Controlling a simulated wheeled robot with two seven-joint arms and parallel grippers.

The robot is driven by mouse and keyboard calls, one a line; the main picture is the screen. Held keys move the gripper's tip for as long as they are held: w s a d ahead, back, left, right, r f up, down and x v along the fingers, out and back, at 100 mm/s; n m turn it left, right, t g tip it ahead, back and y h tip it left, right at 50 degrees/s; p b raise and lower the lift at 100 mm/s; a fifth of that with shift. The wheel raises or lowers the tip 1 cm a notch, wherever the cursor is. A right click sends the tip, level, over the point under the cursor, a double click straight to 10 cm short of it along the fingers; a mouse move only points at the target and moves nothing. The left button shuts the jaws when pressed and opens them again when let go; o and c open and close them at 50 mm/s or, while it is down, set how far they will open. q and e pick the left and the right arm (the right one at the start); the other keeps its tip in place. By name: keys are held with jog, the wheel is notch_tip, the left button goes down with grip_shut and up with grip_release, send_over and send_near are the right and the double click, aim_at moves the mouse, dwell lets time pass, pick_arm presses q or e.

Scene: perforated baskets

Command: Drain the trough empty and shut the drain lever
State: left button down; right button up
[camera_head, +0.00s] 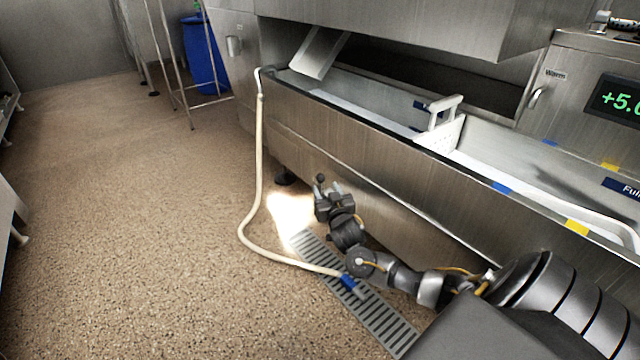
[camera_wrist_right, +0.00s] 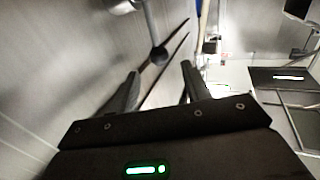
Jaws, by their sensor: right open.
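The steel trough (camera_head: 350,145) runs diagonally across the right half of the head view. Pale grey shows inside it; I cannot tell the liquid level. The drain lever, a rod with a dark ball knob (camera_head: 320,178), is low at the trough's front side. In the right wrist view its knob (camera_wrist_right: 158,55) hangs just ahead of and between the fingertips. My right gripper (camera_head: 332,189) is open, with its fingers close to the knob and not closed on it. It also shows in the wrist view (camera_wrist_right: 160,76). My left gripper is not in view.
A cream hose (camera_head: 258,150) hangs from the trough's left end to a blue tip (camera_head: 348,281) on the floor grate (camera_head: 375,322). A white perforated basket (camera_head: 447,132) sits in the trough. A blue bin (camera_head: 205,55) stands at the back. The floor on the left is open.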

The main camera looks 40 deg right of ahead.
aim_at(322, 181)
jog(key=b+x, duration=0.3)
jog(key=x, duration=0.3)
jog(key=shift+s+f, duration=0.1)
jog(key=shift+f, duration=0.1)
jog(key=shift+w+d+r, duration=0.15)
jog(key=shift+w+d, duration=0.1)
jog(key=shift+w, duration=0.35)
jog(key=shift+c, duration=0.5)
grip_shut()
